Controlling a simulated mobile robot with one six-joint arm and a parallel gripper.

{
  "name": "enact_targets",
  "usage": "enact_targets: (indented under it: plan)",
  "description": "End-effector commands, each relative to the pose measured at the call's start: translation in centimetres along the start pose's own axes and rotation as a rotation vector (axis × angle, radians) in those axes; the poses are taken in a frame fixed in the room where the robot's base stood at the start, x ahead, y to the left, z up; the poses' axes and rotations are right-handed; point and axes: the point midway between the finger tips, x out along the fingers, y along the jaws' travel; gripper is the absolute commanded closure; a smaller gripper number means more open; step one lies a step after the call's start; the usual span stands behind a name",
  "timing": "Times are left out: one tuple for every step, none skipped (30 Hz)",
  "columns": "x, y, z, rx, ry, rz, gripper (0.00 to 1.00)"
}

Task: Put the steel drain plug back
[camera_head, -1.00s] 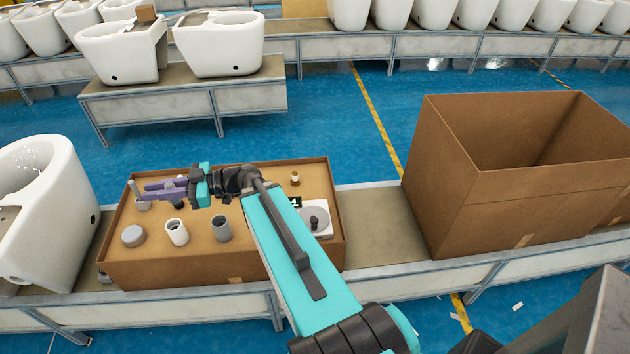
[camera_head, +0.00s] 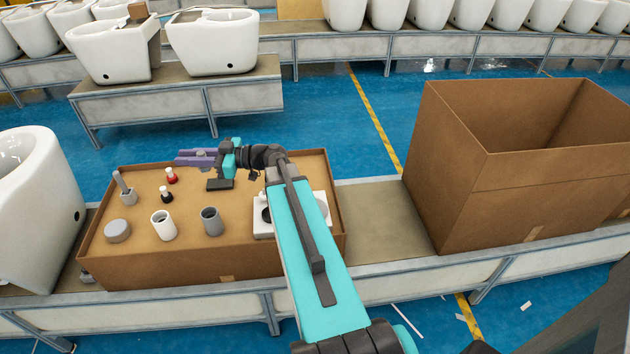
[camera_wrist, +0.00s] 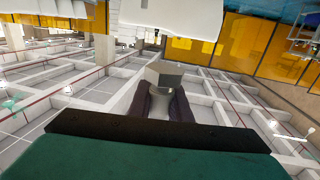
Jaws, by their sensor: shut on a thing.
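My gripper (camera_head: 197,158) is above the far part of the brown cardboard box top, its purple fingers pointing left. In the wrist view my dark fingers (camera_wrist: 166,104) are closed around the narrow stem of a grey metallic piece with a wider head, which looks like the steel drain plug (camera_wrist: 164,73). I cannot make out the plug in the head view. A white block with a dark round opening (camera_head: 265,212) sits on the right of the box top, partly hidden behind my arm.
The box (camera_head: 160,272) carries a grey cup (camera_head: 211,221), a white cup (camera_head: 163,225), a grey disc (camera_head: 117,230), a grey holder with a rod (camera_head: 127,193), small red and black pieces and a black pad (camera_head: 220,184). A large open carton (camera_head: 470,190) stands right, a toilet (camera_head: 35,210) left.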

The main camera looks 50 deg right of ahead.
Motion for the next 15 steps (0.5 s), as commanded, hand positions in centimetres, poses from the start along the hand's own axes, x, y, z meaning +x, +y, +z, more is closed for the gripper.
enact_targets:
  plan:
    - [-0.8,1.3,1.2,-0.001,0.0,0.02,1.0]
    - [-1.2,1.9,1.5,-0.001,0.0,0.03,1.0]
    - [-1.7,2.7,1.8,-0.001,0.0,0.044,1.0]
    - [-2.2,3.3,2.0,-0.001,-0.001,0.054,1.0]
    - [-2.6,3.8,2.2,-0.001,-0.001,0.064,1.0]
    - [-3.1,4.6,2.5,-0.001,-0.001,0.077,1.0]
    - [-3.6,5.2,2.8,0.0,-0.001,0.087,1.0]
    - [-4.1,5.7,3.0,0.0,-0.001,0.097,1.0]
    - [-4.7,6.5,3.3,0.0,-0.001,0.11,1.0]
    - [-5.1,7.0,3.5,0.0,-0.001,0.12,1.0]
    - [-5.7,7.6,3.8,0.0,-0.001,0.131,1.0]
    - [-6.3,8.3,4.0,0.0,-0.001,0.144,1.0]
    - [-6.8,8.8,4.2,0.0,-0.001,0.154,1.0]
    - [-7.3,9.4,4.5,0.001,-0.001,0.165,1.0]
    - [-8.0,10.1,4.8,0.001,-0.001,0.179,1.0]
